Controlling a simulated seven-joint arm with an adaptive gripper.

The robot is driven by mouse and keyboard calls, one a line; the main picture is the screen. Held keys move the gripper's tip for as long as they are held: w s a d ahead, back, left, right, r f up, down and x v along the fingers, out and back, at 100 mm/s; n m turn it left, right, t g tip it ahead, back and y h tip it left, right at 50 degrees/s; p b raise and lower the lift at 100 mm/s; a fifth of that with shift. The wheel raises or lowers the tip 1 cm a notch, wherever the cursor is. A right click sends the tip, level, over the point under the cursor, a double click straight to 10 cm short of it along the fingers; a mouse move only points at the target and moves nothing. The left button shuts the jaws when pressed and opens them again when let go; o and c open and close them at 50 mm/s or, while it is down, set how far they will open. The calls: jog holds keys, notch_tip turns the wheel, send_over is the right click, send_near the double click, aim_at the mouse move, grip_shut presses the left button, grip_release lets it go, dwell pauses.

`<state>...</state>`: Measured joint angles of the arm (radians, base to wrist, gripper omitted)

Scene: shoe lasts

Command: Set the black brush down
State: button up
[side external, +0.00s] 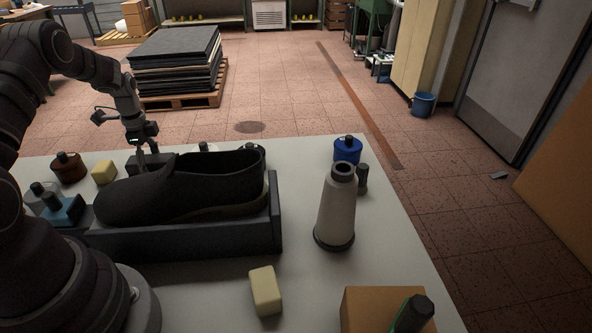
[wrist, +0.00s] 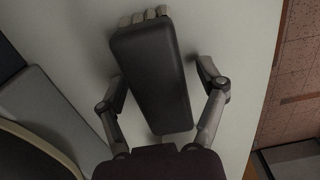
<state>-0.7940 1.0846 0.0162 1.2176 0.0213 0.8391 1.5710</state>
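The black brush (wrist: 150,75) shows in the wrist view as a dark rounded block, with pale tufts at its far end. It appears to lie on the white table, slightly tilted across the picture. My gripper (wrist: 163,88) is open with a finger on each side of the brush. A clear gap shows at the right finger; the left finger is close to the brush's edge, and I cannot tell whether it touches. In the side view my gripper (side external: 147,164) is low behind the shoe, at the dark brush (side external: 136,166), which the shoe partly hides.
A black shoe (side external: 185,190) sits in a dark tray (side external: 190,240) in front of my gripper. A brown jar (side external: 68,168) and a yellow block (side external: 104,172) stand left. A thread cone (side external: 337,210) and blue jar (side external: 347,150) stand right.

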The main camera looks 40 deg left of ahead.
aim_at(148, 157)
jog(key=r, duration=1)
jog(key=shift+w+a, duration=0.1)
jog(key=shift+a, duration=0.2)
jog(key=d+r+n+t, duration=0.1)
jog(key=d+r+n, duration=0.1)
jog(key=d+r, duration=0.2)
jog(key=s+d+r+n+t, duration=0.1)
jog(key=d+r, duration=0.3)
jog(key=d, duration=0.4)
jog(key=d+r+n+t, duration=0.1)
jog(key=d+r+n, duration=0.1)
jog(key=d, duration=0.5)
jog(key=shift+s+r+n+t+y, duration=0.25)
jog(key=shift+r+n+t+y, duration=0.15)
jog(key=shift+r, duration=0.5)
jog(key=s+d+n+t, duration=0.1)
jog(key=s+d+n, duration=0.1)
jog(key=s+d, duration=0.3)
jog(key=shift+f+n+t+h, duration=0.3)
jog(key=shift+f+n+h, duration=0.1)
jog(key=shift+f, duration=0.05)
jog(key=shift+o, duration=0.9)
jog(key=shift+s+d+f, duration=0.2)
jog(key=shift+s+d, duration=0.1)
jog(key=shift+d, duration=0.05)
jog(key=shift+w+n, duration=0.1)
jog(key=shift+n, duration=0.2)
